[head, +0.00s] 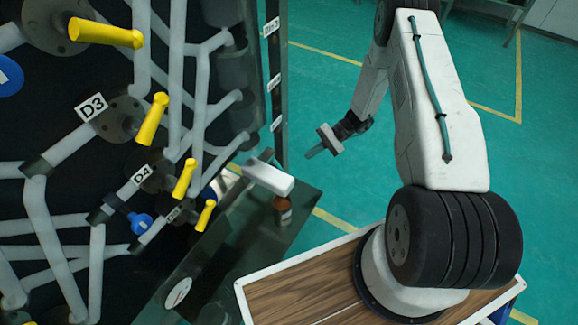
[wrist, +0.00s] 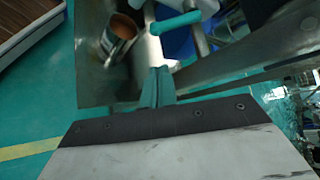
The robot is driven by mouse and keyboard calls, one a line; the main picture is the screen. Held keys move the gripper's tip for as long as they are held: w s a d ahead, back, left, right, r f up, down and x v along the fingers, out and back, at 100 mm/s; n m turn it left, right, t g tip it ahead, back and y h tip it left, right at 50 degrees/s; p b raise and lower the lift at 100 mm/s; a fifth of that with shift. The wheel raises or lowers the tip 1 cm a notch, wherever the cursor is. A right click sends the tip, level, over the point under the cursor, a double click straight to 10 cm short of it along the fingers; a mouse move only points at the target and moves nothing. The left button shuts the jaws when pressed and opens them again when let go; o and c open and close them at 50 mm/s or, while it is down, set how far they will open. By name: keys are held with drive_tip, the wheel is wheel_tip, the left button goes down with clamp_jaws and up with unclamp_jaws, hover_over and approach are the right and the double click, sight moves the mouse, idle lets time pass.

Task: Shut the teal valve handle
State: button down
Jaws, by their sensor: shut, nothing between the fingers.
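The teal valve handle (wrist: 176,23) is a short rounded bar at the top middle of the wrist view, beside a grey metal post. I cannot make it out in the head view. My gripper (wrist: 156,86) has slim teal fingers pressed together with nothing between them. In the wrist view the fingertips appear just below the handle, with a small gap in the picture; the true depth is hard to tell. In the head view my gripper (head: 316,152) hangs over the green floor, to the right of the pipe rack.
A pipe panel with yellow handles (head: 151,118) fills the left of the head view. A white block (head: 267,178) and a brown container (head: 283,209) sit by a dark metal tray (head: 305,205). The container also shows in the wrist view (wrist: 118,36).

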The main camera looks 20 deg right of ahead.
drive_tip(key=shift+s+a, duration=0.1)
drive_tip(key=shift+a, duration=0.3)
drive_tip(key=x, duration=1)
drive_tip(key=shift+d, duration=0.15)
drive_tip(key=shift+d, duration=0.1)
